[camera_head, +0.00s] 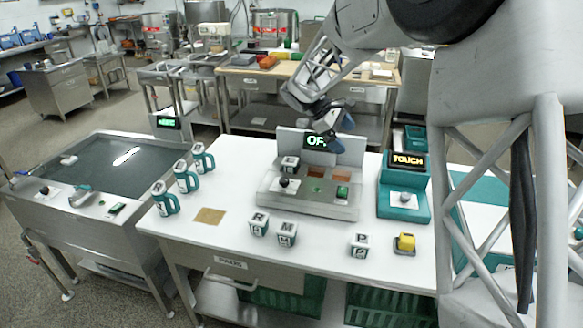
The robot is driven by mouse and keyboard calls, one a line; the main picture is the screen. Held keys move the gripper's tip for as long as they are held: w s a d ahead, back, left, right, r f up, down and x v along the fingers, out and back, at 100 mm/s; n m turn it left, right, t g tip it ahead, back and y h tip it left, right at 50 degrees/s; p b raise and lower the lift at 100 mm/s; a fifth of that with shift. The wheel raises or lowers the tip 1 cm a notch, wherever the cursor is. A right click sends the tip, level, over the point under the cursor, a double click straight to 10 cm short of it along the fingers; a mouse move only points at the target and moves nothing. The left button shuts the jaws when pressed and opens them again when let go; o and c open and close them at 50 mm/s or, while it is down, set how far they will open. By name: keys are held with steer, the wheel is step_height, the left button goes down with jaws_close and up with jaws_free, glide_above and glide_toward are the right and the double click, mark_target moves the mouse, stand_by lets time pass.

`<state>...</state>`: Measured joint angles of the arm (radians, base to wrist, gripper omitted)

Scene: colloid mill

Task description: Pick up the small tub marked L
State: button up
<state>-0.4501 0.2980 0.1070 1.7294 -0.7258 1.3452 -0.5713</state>
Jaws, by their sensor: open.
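Several small white tubs with dark marks stand on the white table (225,240). Two tubs, one at the left (259,223) and one just right of it (287,235), stand in front of the grey machine. A similar white tub (290,165) sits on the left of the grey machine (310,203). The marks are too small for me to tell which one is L. My gripper (329,142) is open, above the back of the machine, in front of its lit display and apart from all the tubs.
A teal unit (404,200) with a "TOUCH" display stands right of the machine. A steel basin (85,230) adjoins at left.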

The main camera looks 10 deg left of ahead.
steer(key=w+a+f+n+t+h, duration=0.1)
steer(key=w+a+f+n, duration=0.1)
steer(key=w+a+f, duration=0.35)
steer(key=w+a+f+n+h, duration=0.1)
steer(key=w+a+f+n, duration=0.15)
steer(key=a, duration=0.55)
steer(key=n+t+h, duration=0.2)
steer(key=n+t, duration=0.1)
glide_toward(286, 161)
steer(key=shift+w+d+f, duration=0.3)
steer(key=shift+w+d, duration=0.2)
steer(key=shift+d, duration=0.05)
steer(key=shift+w+d+f, duration=0.25)
steer(key=shift+w+d, duration=0.25)
steer(key=shift+d, duration=0.1)
steer(key=shift+x, duration=1.35)
steer(key=shift+d, duration=0.1)
steer(key=shift+s+x, duration=0.15)
steer(key=shift+x, duration=1.1)
steer(key=shift+s+x, duration=0.1)
steer(key=shift+x, duration=1.1)
steer(key=shift+f, duration=0.15)
steer(key=shift+d, duration=0.1)
